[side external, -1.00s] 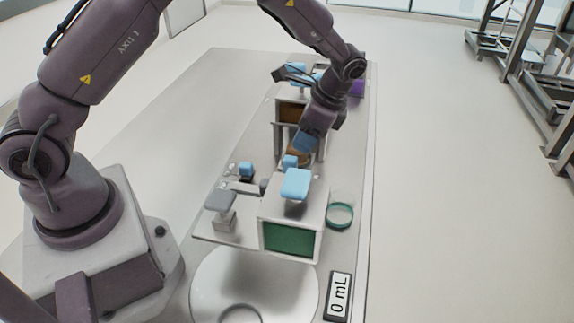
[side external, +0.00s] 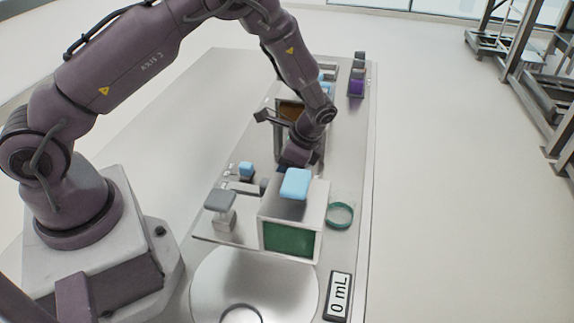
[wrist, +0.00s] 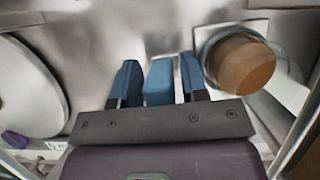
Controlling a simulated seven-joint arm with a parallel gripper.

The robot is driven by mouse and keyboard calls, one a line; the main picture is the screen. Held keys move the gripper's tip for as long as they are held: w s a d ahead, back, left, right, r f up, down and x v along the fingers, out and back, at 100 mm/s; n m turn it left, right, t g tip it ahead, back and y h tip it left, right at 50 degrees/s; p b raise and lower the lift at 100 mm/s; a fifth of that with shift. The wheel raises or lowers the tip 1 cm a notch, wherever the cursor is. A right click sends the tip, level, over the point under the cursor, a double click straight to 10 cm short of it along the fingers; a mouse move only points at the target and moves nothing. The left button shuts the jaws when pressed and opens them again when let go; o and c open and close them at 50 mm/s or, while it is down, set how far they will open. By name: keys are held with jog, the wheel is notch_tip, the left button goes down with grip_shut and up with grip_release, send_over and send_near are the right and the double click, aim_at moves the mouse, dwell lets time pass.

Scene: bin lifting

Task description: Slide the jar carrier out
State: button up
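In the wrist view a blue block (wrist: 158,82), handle-like, lies between the two darker blue fingers of my gripper (wrist: 158,75). A narrow gap shows beside the block, clearest on the right, so the fingers look open around it. A round jar with brown contents (wrist: 240,65) stands just right of the fingers. In the side view my gripper (side external: 292,160) is low behind the green-fronted white box (side external: 312,212), between it and the brown-fronted frame (side external: 291,108). The fingertips and the jar are hidden there. I cannot make out the carrier's full outline.
A light blue knob (side external: 295,184) tops the green-fronted box. A grey-topped post (side external: 220,201) stands left of it, and a glass dish with a green ring (side external: 340,213) right. A white disc (side external: 255,280) and a 0 mL display (side external: 339,296) lie in front. The table's left side is clear.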

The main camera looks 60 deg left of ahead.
grip_shut()
jog(key=shift+s+d, duration=2.75)
jog(key=shift+d, duration=0.1)
jog(key=shift+o, duration=1.3)
grip_release()
jog(key=shift+o, duration=0.2)
jog(key=shift+w+r, duration=0.1)
jog(key=shift+r, duration=0.05)
jog(key=v, duration=1.2)
jog(key=shift+r, duration=0.35)
